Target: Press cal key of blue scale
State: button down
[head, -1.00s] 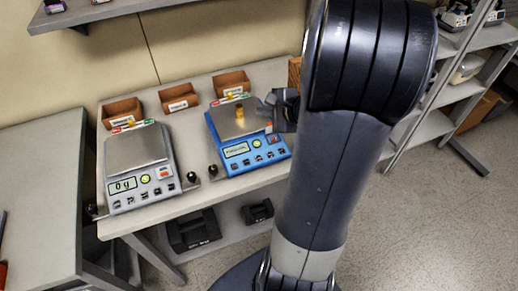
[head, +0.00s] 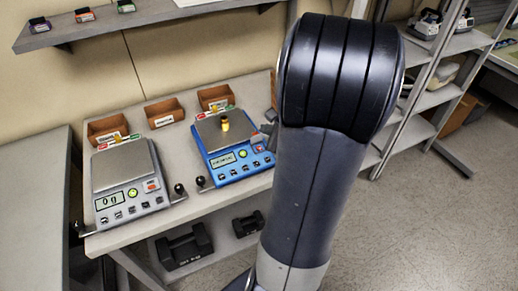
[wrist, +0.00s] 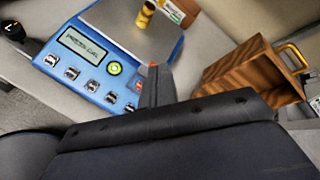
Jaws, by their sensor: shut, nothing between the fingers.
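The blue scale (head: 241,172) stands on the bench in the head view, with a brass weight (head: 225,123) on its pan (head: 212,133). The wrist view shows the scale (wrist: 115,55) with its display (wrist: 84,44) appearing to read "PRESS CAL". Several grey keys (wrist: 91,86) line its front edge, with a round green key (wrist: 114,68) and an orange-red key (wrist: 139,87) near its right end. The key labels are too small to read. My gripper (wrist: 154,78) is shut and empty, its tip beside the scale's right end near the orange-red key. In the head view my arm mostly hides it.
A grey scale (head: 124,176) stands left of the blue one. Small brown bins (head: 164,113) line the back of the bench, and a wooden bin (wrist: 250,72) is close right of my gripper. Black-knobbed levers (head: 179,189) stand between the scales. Black weights (head: 185,246) sit on the lower shelf.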

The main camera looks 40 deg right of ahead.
aim_at(256, 144)
jog(key=f+b, duration=0.1)
jog(key=f, duration=0.1)
jog(key=w+f+b, duration=0.1)
jog(key=f+b, duration=0.3)
jog(key=shift+w+d+f, duration=0.2)
jog(key=shift+w+f, duration=0.2)
jog(key=shift+w+f+b, duration=0.15)
jog(key=shift+f+b, duration=0.35)
jog(key=shift+b, duration=0.1)
jog(key=shift+f, duration=0.1)
dwell(1.1)
jog(key=shift+w+d+f+b, duration=0.1)
jog(key=shift+f+b, duration=0.2)
jog(key=shift+b, duration=0.3)
jog(key=shift+w+f+b, duration=0.1)
jog(key=shift+f+b, duration=0.2)
jog(key=shift+b, duration=0.15)
dwell(0.4)
dwell(0.3)
jog(key=shift+s+r+p, duration=0.2)
jog(key=shift+r+p, duration=0.25)
jog(key=shift+r, duration=0.3)
